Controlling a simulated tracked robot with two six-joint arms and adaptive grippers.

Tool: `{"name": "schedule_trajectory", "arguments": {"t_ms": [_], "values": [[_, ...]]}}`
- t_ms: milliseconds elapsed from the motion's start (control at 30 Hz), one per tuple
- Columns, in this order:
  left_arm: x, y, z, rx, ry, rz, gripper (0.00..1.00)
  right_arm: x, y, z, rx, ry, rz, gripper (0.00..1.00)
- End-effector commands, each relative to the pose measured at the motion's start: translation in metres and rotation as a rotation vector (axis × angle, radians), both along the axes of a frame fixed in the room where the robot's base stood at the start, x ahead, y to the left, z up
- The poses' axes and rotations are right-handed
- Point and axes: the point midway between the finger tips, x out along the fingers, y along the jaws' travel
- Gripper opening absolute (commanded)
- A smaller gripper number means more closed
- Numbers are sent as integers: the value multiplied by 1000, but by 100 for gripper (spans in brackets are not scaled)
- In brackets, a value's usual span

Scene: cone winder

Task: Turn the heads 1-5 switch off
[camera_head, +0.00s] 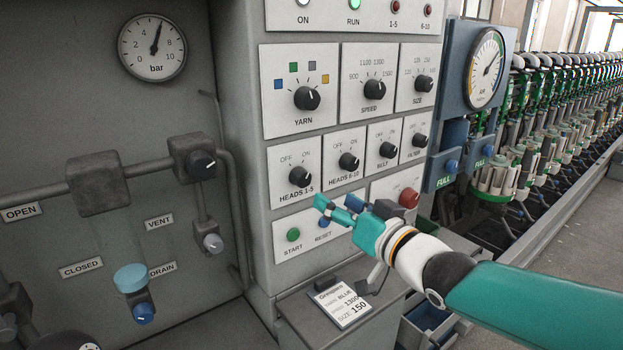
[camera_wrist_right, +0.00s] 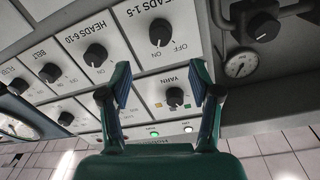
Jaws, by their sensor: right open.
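The heads 1-5 switch (camera_head: 301,175) is a black rotary knob on the grey control panel, with OFF at its upper left and ON at its upper right. It also shows upside down in the right wrist view (camera_wrist_right: 160,34), near the top, where its pointer seems to face ON. My right gripper (camera_head: 327,209) is open and empty, in front of the panel, below and right of the switch in the head view. In the right wrist view its two fingers (camera_wrist_right: 160,72) are spread, with the knob beyond their tips. My left gripper is out of view.
The heads 6-10 knob (camera_head: 348,162) is just right of the switch and the yarn knob (camera_head: 307,98) is above. Green start (camera_head: 293,234) and blue reset (camera_head: 324,221) buttons sit below. A red button (camera_head: 409,197) is near my right wrist. An order card (camera_head: 342,303) lies on the ledge.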

Motion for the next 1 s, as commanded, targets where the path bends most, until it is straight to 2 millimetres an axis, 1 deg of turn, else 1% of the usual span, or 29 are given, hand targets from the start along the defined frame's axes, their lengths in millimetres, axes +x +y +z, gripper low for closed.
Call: {"name": "schedule_trajectory", "arguments": {"t_ms": [33,300,500,700,967,1000], "values": [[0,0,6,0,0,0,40,10,8,1,-1,2,2,63],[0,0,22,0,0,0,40,58,38,2,-1,2,1,63],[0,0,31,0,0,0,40,81,53,2,-1,1,0,63],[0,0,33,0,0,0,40,90,59,0,0,0,-1,63],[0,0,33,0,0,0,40,90,59,0,0,0,-1,63],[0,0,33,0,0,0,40,90,59,0,0,0,-1,56]]}}
